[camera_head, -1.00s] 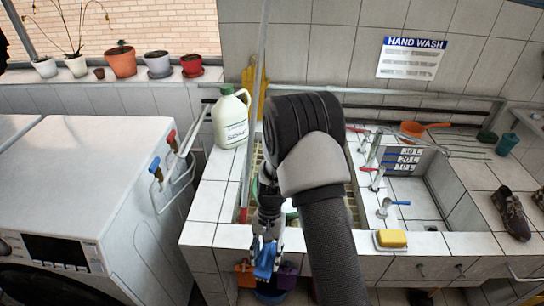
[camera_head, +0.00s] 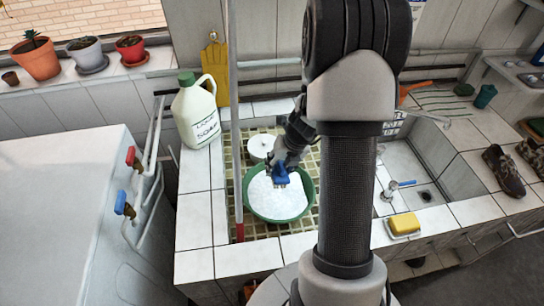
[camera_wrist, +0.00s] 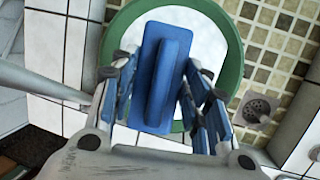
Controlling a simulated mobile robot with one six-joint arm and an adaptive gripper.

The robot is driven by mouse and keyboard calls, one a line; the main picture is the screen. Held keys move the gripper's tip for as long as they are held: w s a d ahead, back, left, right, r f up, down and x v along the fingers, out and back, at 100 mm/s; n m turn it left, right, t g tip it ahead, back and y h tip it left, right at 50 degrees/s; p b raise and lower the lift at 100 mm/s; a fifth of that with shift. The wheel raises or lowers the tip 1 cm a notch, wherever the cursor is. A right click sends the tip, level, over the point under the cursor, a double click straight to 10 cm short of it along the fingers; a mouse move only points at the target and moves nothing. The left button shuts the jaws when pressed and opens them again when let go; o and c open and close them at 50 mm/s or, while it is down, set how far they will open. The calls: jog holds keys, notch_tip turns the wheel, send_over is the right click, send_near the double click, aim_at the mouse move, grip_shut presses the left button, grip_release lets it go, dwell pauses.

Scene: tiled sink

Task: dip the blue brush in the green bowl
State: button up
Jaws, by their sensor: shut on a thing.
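The green bowl (camera_head: 249,206) sits on the tiled sink floor and holds something white that looks like foam or liquid. It also shows in the wrist view (camera_wrist: 233,62), below my gripper. The blue brush (camera_head: 281,180) is over the white contents in the head view. In the wrist view, the brush (camera_wrist: 166,75) is seen from its handle side, and my gripper (camera_wrist: 160,84) has a finger on each side of it. My gripper (camera_head: 284,172) is shut on the brush. Whether the bristles touch the white contents cannot be told.
A white soap jug (camera_head: 196,115) stands on the left ledge. A white round object (camera_head: 261,146) is behind the bowl. A red-tipped pole (camera_head: 237,150) stands left of the bowl. A yellow sponge (camera_head: 404,224) lies on the front ledge. A drain (camera_wrist: 258,108) is beside the bowl.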

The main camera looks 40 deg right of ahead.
jog(key=shift+d+f, duration=0.1)
jog(key=shift+d, duration=0.05)
jog(key=shift+f+b, duration=0.9)
jog(key=shift+b, duration=0.3)
notch_tip(320, 180, down, 10)
jog(key=b, duration=0.8)
jog(key=shift+r, duration=0.1)
dwell(1.2)
notch_tip(320, 180, up, 11)
jog(key=p, duration=1.2)
jog(key=shift+r, duration=0.1)
dwell(1.0)
